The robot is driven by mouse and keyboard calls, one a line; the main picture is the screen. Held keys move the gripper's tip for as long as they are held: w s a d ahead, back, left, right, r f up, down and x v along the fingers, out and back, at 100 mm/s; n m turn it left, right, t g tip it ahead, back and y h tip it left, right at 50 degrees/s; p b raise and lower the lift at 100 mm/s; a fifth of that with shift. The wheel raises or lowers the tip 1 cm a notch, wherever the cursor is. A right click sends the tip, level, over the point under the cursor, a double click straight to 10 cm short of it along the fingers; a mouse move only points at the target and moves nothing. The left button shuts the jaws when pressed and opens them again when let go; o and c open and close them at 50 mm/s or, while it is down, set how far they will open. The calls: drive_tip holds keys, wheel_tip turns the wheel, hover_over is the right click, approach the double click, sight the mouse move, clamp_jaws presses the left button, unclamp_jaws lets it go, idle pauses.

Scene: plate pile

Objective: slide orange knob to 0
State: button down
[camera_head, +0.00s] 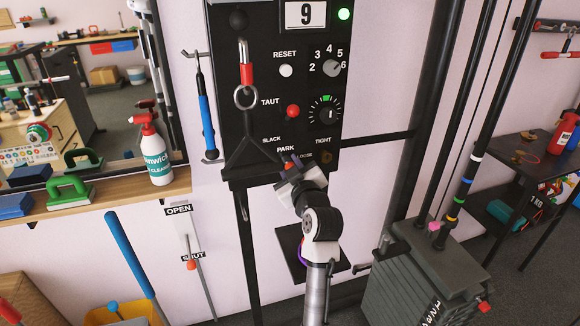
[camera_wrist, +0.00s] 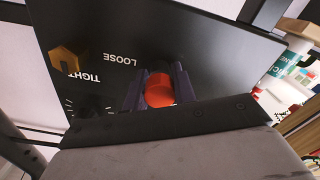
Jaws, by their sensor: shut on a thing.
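My gripper (camera_head: 291,170) is at the lower part of the black panel (camera_head: 265,90), by the words PARK and LOOSE. Its dark fingers (camera_wrist: 158,84) are shut on an orange-red knob (camera_wrist: 160,92), one finger on each side, in the wrist view. In the head view only a small orange bit of this knob (camera_head: 289,165) shows between the fingers. The knob's track is hidden, and I see no 0 mark. The panel's display (camera_head: 305,14) reads 9.
A red button (camera_head: 293,111), a black dial (camera_head: 323,113), a grey numbered selector (camera_head: 332,68) and a white RESET button (camera_head: 286,71) sit above. A black triangular handle (camera_head: 250,155) hangs left of my gripper. A brass hexagonal piece (camera_head: 327,157) is close on the right.

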drive_tip(key=shift+b+v, duration=0.55)
drive_tip(key=shift+v, duration=0.75)
drive_tip(key=c, duration=1.1)
unclamp_jaws()
drive_tip(key=b+v, duration=0.4)
drive_tip(key=v, duration=1)
drive_tip(key=shift+w, duration=0.1)
